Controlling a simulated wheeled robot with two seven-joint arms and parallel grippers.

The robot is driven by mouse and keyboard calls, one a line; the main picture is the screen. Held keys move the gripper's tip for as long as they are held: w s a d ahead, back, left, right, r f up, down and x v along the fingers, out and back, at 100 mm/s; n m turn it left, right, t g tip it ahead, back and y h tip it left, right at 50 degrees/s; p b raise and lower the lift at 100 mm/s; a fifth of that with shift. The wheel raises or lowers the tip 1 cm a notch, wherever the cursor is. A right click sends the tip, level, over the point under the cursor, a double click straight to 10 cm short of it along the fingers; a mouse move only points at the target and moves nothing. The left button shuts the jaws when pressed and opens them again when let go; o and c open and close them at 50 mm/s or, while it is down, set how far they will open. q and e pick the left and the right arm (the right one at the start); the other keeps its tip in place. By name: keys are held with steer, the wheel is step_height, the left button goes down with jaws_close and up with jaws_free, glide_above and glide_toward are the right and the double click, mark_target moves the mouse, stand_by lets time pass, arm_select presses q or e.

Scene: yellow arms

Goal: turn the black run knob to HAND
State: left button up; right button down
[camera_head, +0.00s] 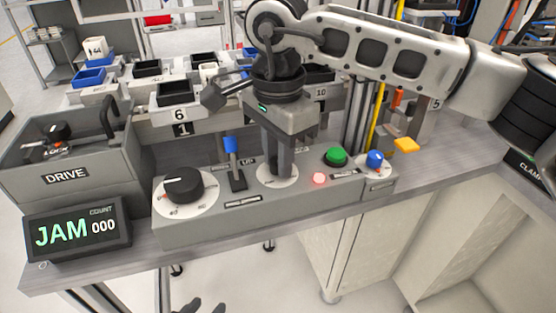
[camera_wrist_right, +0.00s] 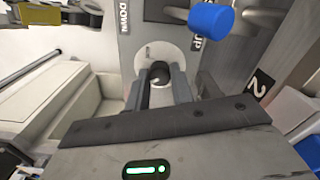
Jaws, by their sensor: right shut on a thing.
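My right gripper (camera_head: 277,172) points straight down at a white round dial plate (camera_head: 264,181) in the middle of the grey control panel. In the right wrist view its two fingers (camera_wrist_right: 159,88) are shut on a small black knob (camera_wrist_right: 160,70). The fingers hide most of this knob, and its dial lettering is unreadable. A larger black knob (camera_head: 183,184) sits on a white dial at the panel's left end, untouched; its lettering is too small to read. My left gripper (camera_head: 203,306) shows only as dark tips, apart, at the bottom edge.
A blue-topped lever (camera_head: 231,146) stands just left of the right gripper. A display (camera_head: 78,230) reads JAM, COUNT 000. A DRIVE box (camera_head: 75,165) stands behind it.

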steer(key=shift+n, duration=1)
steer(key=shift+n+b, duration=0.35)
steer(key=shift+n, duration=0.05)
steer(key=c, duration=1.2)
jaws_free()
step_height(320, 180, up, 16)
steer(key=p, duration=0.1)
